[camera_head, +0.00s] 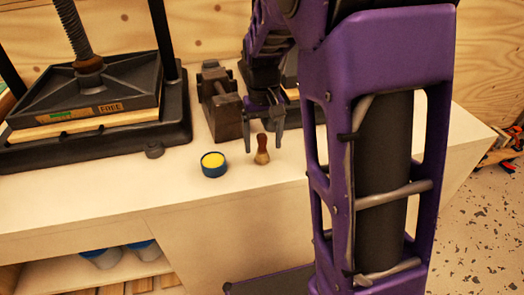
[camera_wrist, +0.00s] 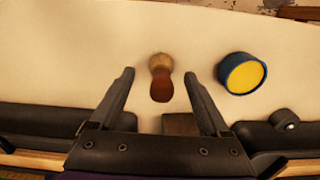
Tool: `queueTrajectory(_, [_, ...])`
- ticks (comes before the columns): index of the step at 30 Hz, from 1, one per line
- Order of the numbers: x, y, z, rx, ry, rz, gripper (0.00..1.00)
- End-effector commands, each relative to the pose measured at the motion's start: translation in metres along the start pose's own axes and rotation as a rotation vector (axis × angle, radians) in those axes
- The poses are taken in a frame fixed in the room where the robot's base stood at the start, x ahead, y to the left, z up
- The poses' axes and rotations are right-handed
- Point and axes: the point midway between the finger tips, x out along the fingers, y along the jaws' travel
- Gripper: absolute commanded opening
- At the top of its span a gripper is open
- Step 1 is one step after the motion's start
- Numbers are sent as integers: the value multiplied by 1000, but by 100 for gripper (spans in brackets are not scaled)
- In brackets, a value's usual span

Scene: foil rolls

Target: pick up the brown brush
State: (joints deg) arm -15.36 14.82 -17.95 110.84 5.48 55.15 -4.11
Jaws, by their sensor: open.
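The brown brush (camera_head: 262,150) stands on the white bench top, to the right of a small blue tub. It has a dark reddish-brown handle and a paler, tan end. In the wrist view the brush (camera_wrist: 161,80) lies between and a little beyond my fingertips, with nothing hiding it. My gripper (camera_head: 264,142) is open and empty, with its two fingers pointing down around the brush's upper part in the head view. In the wrist view my gripper (camera_wrist: 158,76) shows its fingers well apart, with gaps on both sides of the brush.
The blue tub with yellow contents (camera_head: 213,165) stands close to the brush's left. A dark vise (camera_head: 222,108) is behind it. A large black press (camera_head: 90,105) fills the bench's left. The bench front edge (camera_head: 180,212) is near; bare bench lies before the brush.

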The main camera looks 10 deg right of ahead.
Motion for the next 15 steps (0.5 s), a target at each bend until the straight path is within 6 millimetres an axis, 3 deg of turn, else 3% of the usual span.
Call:
queueTrajectory(6, [34,-2,-2,2,-1,0,80])
queueTrajectory(13, [36,-2,-2,1,0,0,80])
queueTrajectory(15, [36,-2,-2,1,0,0,71])
